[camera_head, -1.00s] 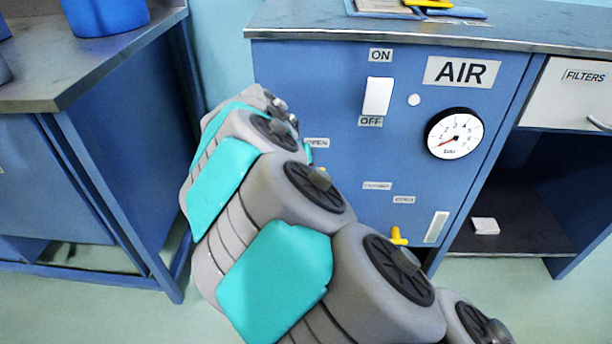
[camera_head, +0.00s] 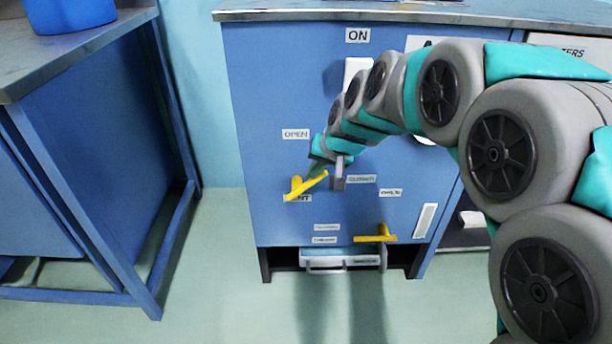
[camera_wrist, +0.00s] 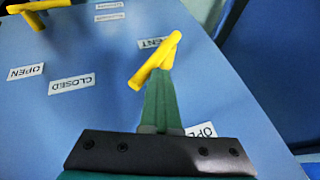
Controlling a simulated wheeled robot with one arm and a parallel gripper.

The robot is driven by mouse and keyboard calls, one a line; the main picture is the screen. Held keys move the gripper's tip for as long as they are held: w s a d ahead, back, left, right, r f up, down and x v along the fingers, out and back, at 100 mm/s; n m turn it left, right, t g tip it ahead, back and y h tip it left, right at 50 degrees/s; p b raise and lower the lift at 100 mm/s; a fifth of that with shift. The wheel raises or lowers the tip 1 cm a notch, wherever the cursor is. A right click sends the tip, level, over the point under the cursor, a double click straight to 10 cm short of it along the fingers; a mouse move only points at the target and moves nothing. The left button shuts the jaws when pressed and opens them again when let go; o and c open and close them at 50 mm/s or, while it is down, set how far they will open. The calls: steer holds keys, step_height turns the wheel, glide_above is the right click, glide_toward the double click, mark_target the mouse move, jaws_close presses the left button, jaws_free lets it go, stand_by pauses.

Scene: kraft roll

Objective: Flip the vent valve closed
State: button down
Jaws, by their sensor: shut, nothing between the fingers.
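The vent valve is a yellow lever (camera_head: 307,186) on the lower left of the blue panel, beside a partly covered VENT label. The lever slants up to the right, pointing between the OPEN label (camera_head: 296,134) above it and the CLOSED label (camera_head: 361,179) to its right. In the wrist view the yellow lever (camera_wrist: 154,62) lies at the tips of my gripper (camera_wrist: 160,84). My gripper is shut, its green fingers together with nothing held. The tips are at the lever, on the OPEN-label side; whether they touch is unclear. My gripper (camera_head: 316,168) also shows in the head view.
A second yellow lever (camera_head: 375,237) lies level at the lower right of the panel, with its own labels. A white rocker switch (camera_head: 354,72) is above, partly behind my arm. A blue workbench (camera_head: 100,150) stands at the left, with open floor between.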

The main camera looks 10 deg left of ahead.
mark_target(325, 176)
steer(key=d+f+y+b, duration=0.1)
steer(key=d+y+b, duration=0.1)
steer(key=shift+w+f+m+g+y+b, duration=0.25)
steer(key=shift+f+m+g+y+b, duration=0.05)
steer(key=shift+f+m+y+b, duration=0.1)
steer(key=shift+w+d+f+m+y+b, duration=0.15)
steer(key=shift+d+f+y+b, duration=0.4)
steer(key=shift+f+b, duration=0.2)
steer(key=shift+w+d+f+m+y+b, duration=0.1)
steer(key=shift+d+f+m+y+b, duration=0.05)
steer(key=shift+d+f+y+b, duration=0.5)
steer(key=shift+a+f, duration=0.1)
steer(key=shift+f, duration=0.25)
steer(key=r, duration=0.1)
steer(key=r+p, duration=0.1)
steer(key=r, duration=0.1)
steer(key=r+p, duration=0.1)
steer(key=r, duration=0.1)
steer(key=shift+s+d+r, duration=0.1)
steer(key=shift+s+d, duration=0.15)
steer(key=shift+s, duration=0.1)
steer(key=d+f+v, duration=0.1)
steer(key=v, duration=0.8)
steer(key=shift+d+f, duration=0.3)
